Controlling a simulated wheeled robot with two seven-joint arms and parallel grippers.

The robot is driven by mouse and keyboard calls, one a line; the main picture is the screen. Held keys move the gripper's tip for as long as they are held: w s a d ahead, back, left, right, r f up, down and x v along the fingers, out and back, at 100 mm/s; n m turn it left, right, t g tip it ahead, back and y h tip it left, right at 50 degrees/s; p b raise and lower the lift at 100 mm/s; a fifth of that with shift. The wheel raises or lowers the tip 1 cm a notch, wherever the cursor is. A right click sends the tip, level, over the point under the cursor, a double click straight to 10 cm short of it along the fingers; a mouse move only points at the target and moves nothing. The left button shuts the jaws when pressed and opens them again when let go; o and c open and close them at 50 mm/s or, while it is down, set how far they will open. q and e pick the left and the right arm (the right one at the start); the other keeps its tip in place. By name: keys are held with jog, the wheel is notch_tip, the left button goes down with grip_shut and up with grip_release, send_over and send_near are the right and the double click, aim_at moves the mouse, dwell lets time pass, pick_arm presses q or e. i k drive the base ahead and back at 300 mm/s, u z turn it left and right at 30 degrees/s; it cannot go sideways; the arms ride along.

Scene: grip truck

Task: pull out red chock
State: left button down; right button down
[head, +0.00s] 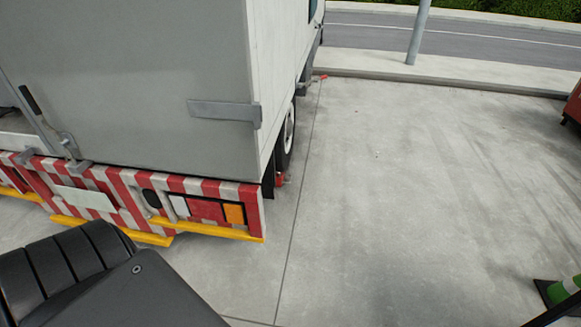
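A small red chock (281,178) sits low beside the rear wheel (287,135) of the white truck (130,75), partly hidden by the truck's rear corner. Another small red piece (322,77) lies on the ground farther forward along the truck's right side; it is too small to make out well. Neither of my grippers shows in the head view.
The truck's rear bumper (120,200) has red and white stripes and yellow edges. Open concrete (400,190) lies to its right. A grey pole (418,35) stands by the far kerb.

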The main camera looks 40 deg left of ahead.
aim_at(280, 176)
jog(key=i, duration=2)
jog(key=u, duration=1.4)
jog(key=k, duration=1.3)
jog(key=z, duration=0.7)
jog(key=i, duration=0.65)
jog(key=z, duration=0.3)
jog(key=i, duration=4.6)
jog(key=u, duration=0.3)
